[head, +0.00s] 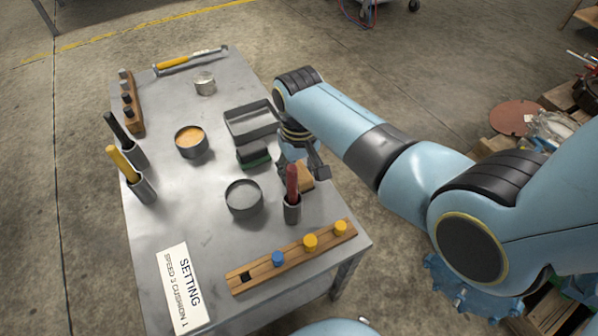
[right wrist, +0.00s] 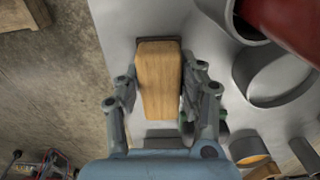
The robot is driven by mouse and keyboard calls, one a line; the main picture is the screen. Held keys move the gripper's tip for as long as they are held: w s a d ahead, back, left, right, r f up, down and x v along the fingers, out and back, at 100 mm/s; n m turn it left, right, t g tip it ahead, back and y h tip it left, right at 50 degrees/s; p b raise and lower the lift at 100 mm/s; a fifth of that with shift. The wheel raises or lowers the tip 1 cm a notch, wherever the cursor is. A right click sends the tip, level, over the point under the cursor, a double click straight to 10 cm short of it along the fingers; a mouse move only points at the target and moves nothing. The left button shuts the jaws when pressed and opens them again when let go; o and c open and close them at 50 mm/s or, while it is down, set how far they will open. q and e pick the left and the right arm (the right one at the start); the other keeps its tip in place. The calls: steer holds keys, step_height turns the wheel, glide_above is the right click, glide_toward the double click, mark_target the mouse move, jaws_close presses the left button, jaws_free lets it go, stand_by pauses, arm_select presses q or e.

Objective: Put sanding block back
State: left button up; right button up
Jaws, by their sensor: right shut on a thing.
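The sanding block is a light wooden block (right wrist: 158,82), seen between the fingers of my right gripper (right wrist: 160,95) in the right wrist view. The gripper is shut on its sides. In the head view the block (head: 305,180) is partly hidden behind the gripper (head: 303,165) and a red-handled tool, near the table's right edge. I cannot tell whether it touches the table. A grey rectangular tray (head: 238,122) lies just left of my right wrist, with a black block with a green base (head: 253,153) in front of it. My left gripper is not in view.
The red-handled tool (head: 292,182) stands in a grey cup beside the gripper. A round empty dish (head: 243,198), a dish of orange contents (head: 190,141) and a wooden rail with coloured knobs (head: 293,257) share the metal table (head: 205,230).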

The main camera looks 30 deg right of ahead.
mark_target(300, 171)
steer(key=shift+f, duration=0.1)
steer(key=o, duration=1)
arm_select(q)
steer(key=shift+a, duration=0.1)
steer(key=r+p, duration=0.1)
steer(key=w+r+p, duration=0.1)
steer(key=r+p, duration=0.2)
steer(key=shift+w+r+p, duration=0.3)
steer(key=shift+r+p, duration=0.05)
arm_select(e)
step_height(300, 171, up, 12)
steer(key=shift+r, duration=0.1)
steer(key=shift+s, duration=0.1)
